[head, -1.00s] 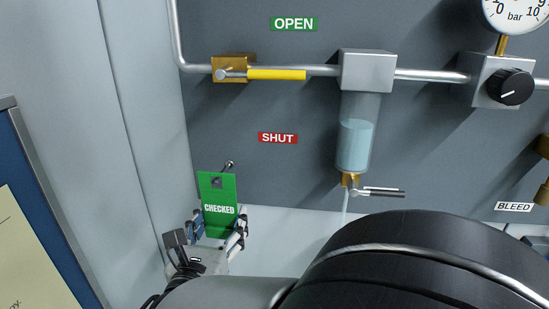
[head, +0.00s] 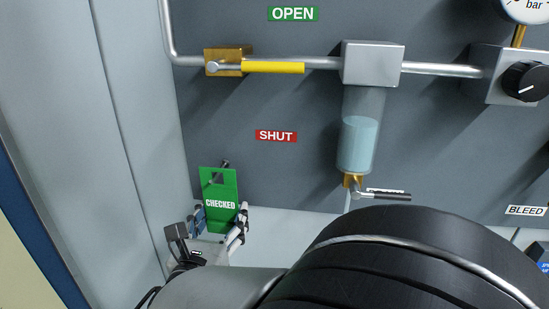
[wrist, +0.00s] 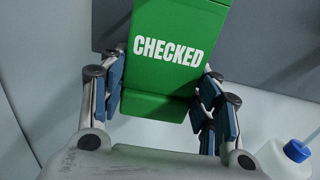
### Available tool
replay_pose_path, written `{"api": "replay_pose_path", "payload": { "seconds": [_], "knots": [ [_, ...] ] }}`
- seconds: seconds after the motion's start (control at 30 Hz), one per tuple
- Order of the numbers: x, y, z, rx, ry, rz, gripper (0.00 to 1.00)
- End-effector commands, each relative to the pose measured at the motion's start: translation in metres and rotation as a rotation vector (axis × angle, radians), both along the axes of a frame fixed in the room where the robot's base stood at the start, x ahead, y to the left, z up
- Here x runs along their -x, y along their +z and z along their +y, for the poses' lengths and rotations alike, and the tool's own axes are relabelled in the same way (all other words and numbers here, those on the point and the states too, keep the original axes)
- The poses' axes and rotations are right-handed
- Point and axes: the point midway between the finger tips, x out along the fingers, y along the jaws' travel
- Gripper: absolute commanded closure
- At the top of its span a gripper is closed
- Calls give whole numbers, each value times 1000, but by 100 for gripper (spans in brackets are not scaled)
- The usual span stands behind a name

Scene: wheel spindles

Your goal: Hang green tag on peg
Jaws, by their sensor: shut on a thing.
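The green tag (head: 220,208), marked CHECKED, is upright in my gripper (head: 220,222), near the panel's lower left. Its square hole near the top shows dark grey. The peg (head: 226,163) shows as a small dark tip at the tag's top edge; the rest of it is hidden behind the tag. I cannot tell whether the peg lines up with the hole. In the wrist view the tag (wrist: 165,75) stands between the blue-padded fingers of my gripper (wrist: 160,100), which is shut on its lower part. The hole and peg are out of the wrist view.
A yellow-handled valve (head: 272,67) sits above on the pipe, with a SHUT label (head: 276,135) below it. A clear bowl of liquid (head: 359,145) with a small drain lever (head: 385,194) is to the right. A white bottle with a blue cap (wrist: 297,150) stands at lower right in the wrist view.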

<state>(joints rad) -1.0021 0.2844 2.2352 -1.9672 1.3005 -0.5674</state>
Motion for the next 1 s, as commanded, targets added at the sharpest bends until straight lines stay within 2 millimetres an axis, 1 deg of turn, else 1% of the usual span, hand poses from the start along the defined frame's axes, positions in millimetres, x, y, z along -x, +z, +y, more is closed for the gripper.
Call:
{"api": "replay_pose_path", "payload": {
  "seconds": [0.33,0.37,0.4,0.7,1.0],
  "knots": [
    [0,0,0,0,0,-1,72],
    [0,0,0,0,0,-1,42],
    [0,0,0,0,0,-1,39],
    [0,0,0,0,0,0,19],
    [0,0,0,0,0,0,19]
  ]
}}
